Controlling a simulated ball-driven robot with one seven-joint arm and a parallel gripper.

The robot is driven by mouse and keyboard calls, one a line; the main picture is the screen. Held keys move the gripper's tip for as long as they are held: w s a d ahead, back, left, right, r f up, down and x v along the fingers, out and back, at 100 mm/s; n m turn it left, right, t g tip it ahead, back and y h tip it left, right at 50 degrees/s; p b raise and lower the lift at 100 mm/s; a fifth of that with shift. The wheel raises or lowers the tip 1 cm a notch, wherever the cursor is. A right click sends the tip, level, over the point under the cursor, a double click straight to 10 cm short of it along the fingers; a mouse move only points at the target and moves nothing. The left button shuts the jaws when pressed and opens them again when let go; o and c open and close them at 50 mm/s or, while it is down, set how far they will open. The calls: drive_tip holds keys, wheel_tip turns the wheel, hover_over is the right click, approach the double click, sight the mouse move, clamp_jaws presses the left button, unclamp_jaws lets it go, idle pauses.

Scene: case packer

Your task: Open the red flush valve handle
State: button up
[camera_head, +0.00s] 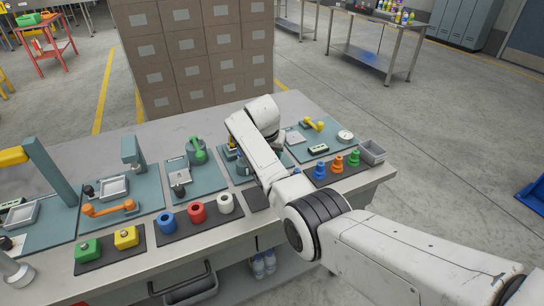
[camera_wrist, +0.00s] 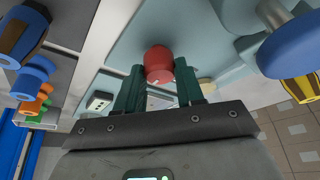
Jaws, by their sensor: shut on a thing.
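The red flush valve handle (camera_wrist: 159,60) shows in the wrist view as a rounded red knob over a pale blue-grey panel. My gripper (camera_wrist: 160,74) has its two dark green fingers closed on either side of the knob. The knob's lower part is partly hidden between the fingers. In the head view my white arm reaches over the bench to a teal station, and it hides the red handle and the fingertips there.
A large blue round knob (camera_wrist: 291,46) stands close on the right in the wrist view. In the head view, blue, orange and green pieces stand on a dark mat (camera_head: 330,171) beside a grey bin (camera_head: 373,152). Stacked cartons (camera_head: 195,55) stand behind the bench.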

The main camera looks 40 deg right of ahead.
drive_tip(key=shift+m+g, duration=0.3)
drive_tip(key=shift+m, duration=0.2)
drive_tip(key=o, duration=1)
drive_tip(key=v, duration=1)
drive_tip(key=shift+s+a+r+b, duration=0.1)
drive_tip(key=shift+a+r+b, duration=0.15)
drive_tip(key=shift+r+b, duration=0.05)
